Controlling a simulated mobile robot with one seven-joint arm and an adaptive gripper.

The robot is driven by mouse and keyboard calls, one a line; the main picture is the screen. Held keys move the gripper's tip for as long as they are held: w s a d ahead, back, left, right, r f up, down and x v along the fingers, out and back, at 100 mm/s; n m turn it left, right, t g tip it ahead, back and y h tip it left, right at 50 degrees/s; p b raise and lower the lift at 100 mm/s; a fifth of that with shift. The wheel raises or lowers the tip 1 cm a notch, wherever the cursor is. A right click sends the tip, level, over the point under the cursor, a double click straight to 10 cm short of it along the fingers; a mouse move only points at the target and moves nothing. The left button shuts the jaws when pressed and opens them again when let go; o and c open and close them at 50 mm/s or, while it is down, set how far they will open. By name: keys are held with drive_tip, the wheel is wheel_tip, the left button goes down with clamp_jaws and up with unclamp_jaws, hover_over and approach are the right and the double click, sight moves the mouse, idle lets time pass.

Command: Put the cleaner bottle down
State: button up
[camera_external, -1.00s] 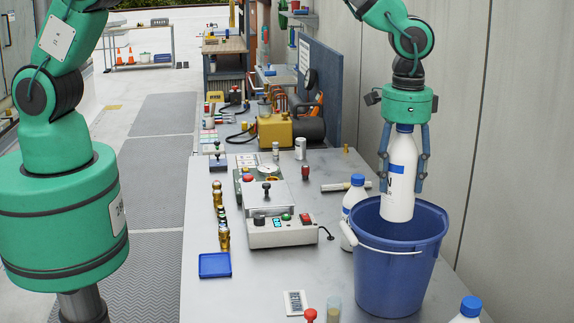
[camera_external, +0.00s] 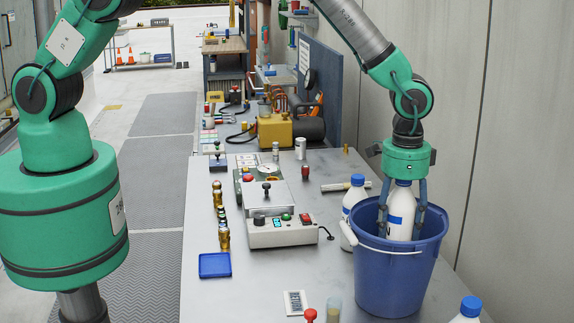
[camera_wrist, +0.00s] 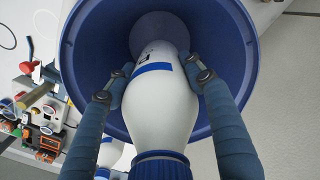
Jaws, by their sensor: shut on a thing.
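The cleaner bottle (camera_external: 400,213) is white with a blue band and stands nearly upright inside the blue bucket (camera_external: 392,275). Its lower part is hidden by the bucket's wall. My gripper (camera_external: 402,221) is shut on the bottle from above, with a finger on each side of it, and the fingers reach below the bucket's rim. In the wrist view, my gripper (camera_wrist: 159,82) holds the bottle (camera_wrist: 160,105) between both fingers, and the bucket's inside (camera_wrist: 95,60) surrounds it. I cannot tell whether the bottle's base touches the bucket floor.
Another white bottle with a blue cap (camera_external: 355,195) stands just left of the bucket. A blue-capped bottle (camera_external: 468,310) is at the front right. A control box (camera_external: 282,232), a blue tray (camera_external: 214,265) and several brass fittings stand further left. A wall rises close on the right.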

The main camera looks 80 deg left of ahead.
drive_tip(key=shift+f+p, duration=0.45)
drive_tip(key=shift+f, duration=2.35)
drive_tip(key=shift+f, duration=0.1)
drive_tip(key=shift+f+p, duration=0.35)
drive_tip(key=shift+f, duration=1.65)
drive_tip(key=shift+f, duration=0.2)
drive_tip(key=o, duration=1.8)
drive_tip(key=shift+r, duration=0.15)
drive_tip(key=shift+r+b, duration=1)
drive_tip(key=shift+r, duration=5)
